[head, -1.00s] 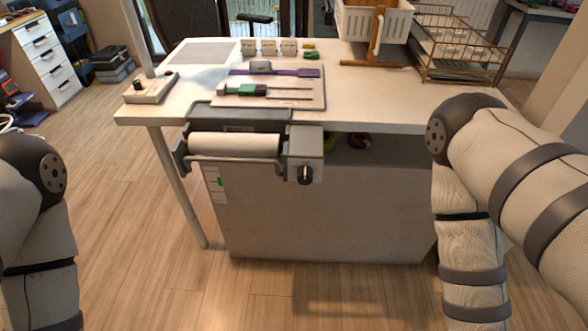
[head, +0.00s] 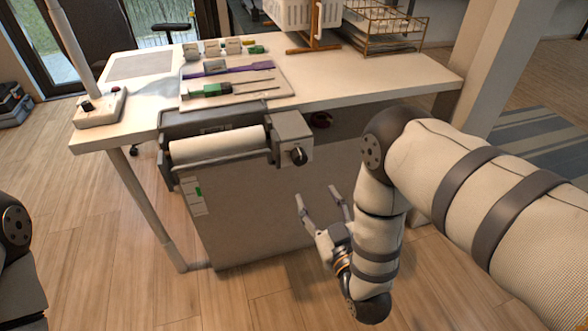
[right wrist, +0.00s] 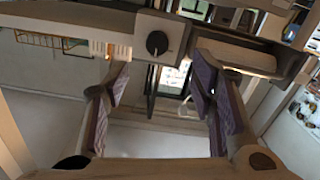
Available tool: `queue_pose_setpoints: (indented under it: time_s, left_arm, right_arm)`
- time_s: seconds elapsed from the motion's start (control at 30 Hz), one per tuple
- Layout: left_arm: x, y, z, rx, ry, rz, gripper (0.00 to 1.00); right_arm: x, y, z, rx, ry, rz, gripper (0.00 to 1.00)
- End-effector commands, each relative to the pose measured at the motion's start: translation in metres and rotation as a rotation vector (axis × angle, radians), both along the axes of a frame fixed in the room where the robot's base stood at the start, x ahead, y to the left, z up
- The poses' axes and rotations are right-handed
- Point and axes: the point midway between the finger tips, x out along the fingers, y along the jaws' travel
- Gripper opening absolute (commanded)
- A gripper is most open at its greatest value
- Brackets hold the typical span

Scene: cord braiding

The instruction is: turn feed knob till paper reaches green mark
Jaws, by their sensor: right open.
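The dark feed knob (head: 299,156) sits on the grey end box of the paper feeder at the table's front edge. It also shows in the right wrist view (right wrist: 157,43), ahead of and between my fingers. The white paper roll (head: 218,146) lies left of the knob; I cannot make out a paper edge hanging below it. The green mark (head: 198,192) is on a pale strip on the front panel below the roll. My right gripper (head: 318,193) is open and empty, below the knob and apart from it. My left gripper is out of view.
The white table (head: 395,82) holds a board with a green-handled tool (head: 212,89), a switch box (head: 99,108), a white basket (head: 300,14) and a wire tray (head: 385,30). The grey front panel (head: 255,215) stands below the feeder. Floor in front is clear.

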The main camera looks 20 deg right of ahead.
Motion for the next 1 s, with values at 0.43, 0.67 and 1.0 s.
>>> queue_pose_setpoints:
  time_s: [0.43,0.67,1.0]
  left_arm:
    - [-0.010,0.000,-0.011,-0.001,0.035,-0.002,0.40]
    - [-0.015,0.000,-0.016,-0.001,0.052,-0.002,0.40]
    - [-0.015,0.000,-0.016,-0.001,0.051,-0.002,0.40]
  right_arm:
    - [0.083,0.004,0.005,-0.001,-0.038,-0.002,0.51]
    - [0.119,0.005,0.005,-0.002,-0.035,-0.002,0.51]
    - [0.124,0.005,0.007,-0.002,-0.036,-0.002,0.44]
